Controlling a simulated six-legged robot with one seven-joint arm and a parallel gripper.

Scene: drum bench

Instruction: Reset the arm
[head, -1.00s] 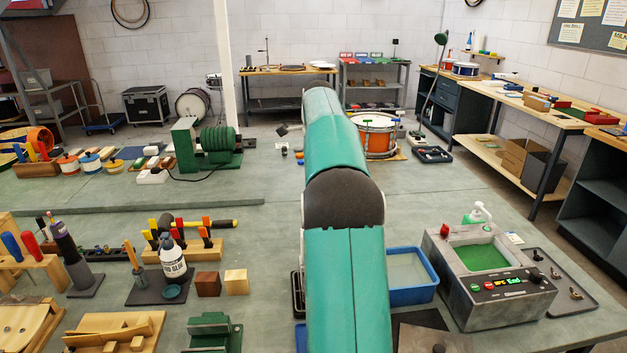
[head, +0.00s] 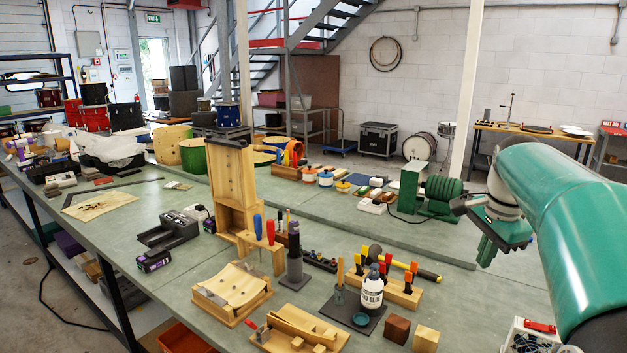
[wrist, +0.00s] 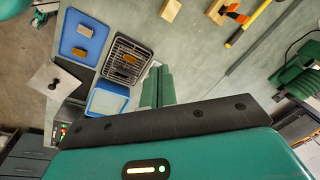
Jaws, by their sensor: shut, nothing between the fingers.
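My gripper (head: 487,253) hangs at the right of the head view, at the end of my green arm. Its fingers point down over the bench (head: 455,290), clear of its top. In the wrist view the two green fingers (wrist: 157,84) lie side by side, shut with nothing between them. They show beyond a black bar and stand near a blue-rimmed bin.
Below and left of my gripper are wooden blocks (head: 397,329), a glue bottle (head: 372,288) and a tool rack (head: 395,290). A green coil machine (head: 440,190) stands behind it. The wrist view shows a blue tray (wrist: 84,38) and a black wire rack (wrist: 127,62).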

